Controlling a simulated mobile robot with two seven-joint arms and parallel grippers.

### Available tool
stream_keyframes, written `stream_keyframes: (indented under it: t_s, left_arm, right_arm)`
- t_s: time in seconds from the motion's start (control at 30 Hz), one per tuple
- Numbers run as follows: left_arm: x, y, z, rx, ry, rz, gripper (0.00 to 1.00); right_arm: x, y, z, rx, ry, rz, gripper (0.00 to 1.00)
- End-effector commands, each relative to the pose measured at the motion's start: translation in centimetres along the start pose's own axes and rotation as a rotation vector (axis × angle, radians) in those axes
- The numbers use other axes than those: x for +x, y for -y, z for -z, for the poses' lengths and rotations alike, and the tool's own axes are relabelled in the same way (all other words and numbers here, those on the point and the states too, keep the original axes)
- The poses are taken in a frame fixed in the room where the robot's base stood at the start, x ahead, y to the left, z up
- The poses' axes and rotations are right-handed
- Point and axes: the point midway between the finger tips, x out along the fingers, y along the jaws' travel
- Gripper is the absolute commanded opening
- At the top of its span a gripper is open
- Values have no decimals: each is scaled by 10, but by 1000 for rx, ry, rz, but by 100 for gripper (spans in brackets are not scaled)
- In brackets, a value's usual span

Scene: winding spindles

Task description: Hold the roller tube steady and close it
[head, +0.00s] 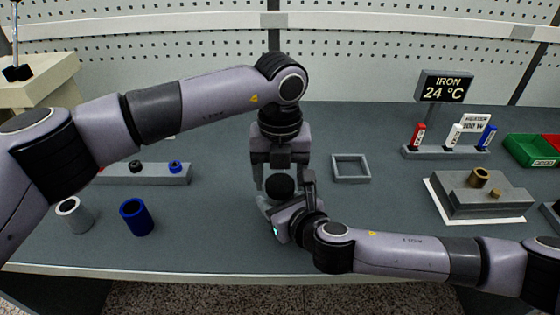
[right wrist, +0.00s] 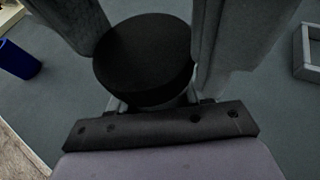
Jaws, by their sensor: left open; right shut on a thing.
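The roller tube stands upright at the middle of the table, with a round black cap (head: 280,187) on top. The cap also fills the middle of the right wrist view (right wrist: 145,58); a small part of a lighter body shows below it, and the rest is hidden. My left gripper (head: 280,184) points straight down over the cap, open, with a finger on each side. Whether its fingers touch the cap I cannot tell. My right gripper (head: 277,203) comes in low from the right and is shut on the tube's body, under the cap.
A blue tube (head: 136,217) and a grey tube (head: 70,214) stand at left, before a grey rack (head: 178,174) with small caps. A square frame (head: 351,180) lies right of my grippers. Farther right are a grey block (head: 465,203), a cartridge rack (head: 440,153) and a green bin (head: 530,151).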

Motion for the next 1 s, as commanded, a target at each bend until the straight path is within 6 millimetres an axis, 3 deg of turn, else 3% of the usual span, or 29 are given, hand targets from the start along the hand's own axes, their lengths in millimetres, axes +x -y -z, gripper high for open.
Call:
stream_keyframes:
  t_s: [0.33, 0.47, 0.5, 0.63, 0.67, 0.7, 1.0]
  left_arm:
    - [4, 0, 0, -1, 1, 0, 68]
    - [4, 0, 0, -1, 0, 0, 26]
    - [4, 0, 0, -1, 1, 0, 20]
    - [4, 0, 0, -1, 1, 0, 20]
    - [4, 0, 0, -1, 0, 0, 66]
    - [4, 0, 0, -1, 0, 0, 79]
    - [3, 0, 0, 0, 1, 0, 82]
  right_arm:
    - [0, 0, 0, 0, 0, 0, 0]
    - [0, 0, 0, 0, 0, 0, 0]
    - [0, 0, 0, 0, 0, 0, 0]
    - [0, 0, 0, 0, 0, 0, 0]
    - [0, 0, 0, 0, 0, 0, 0]
    - [0, 0, 0, 0, 0, 0, 0]
    - [0, 0, 0, 0, 0, 0, 0]
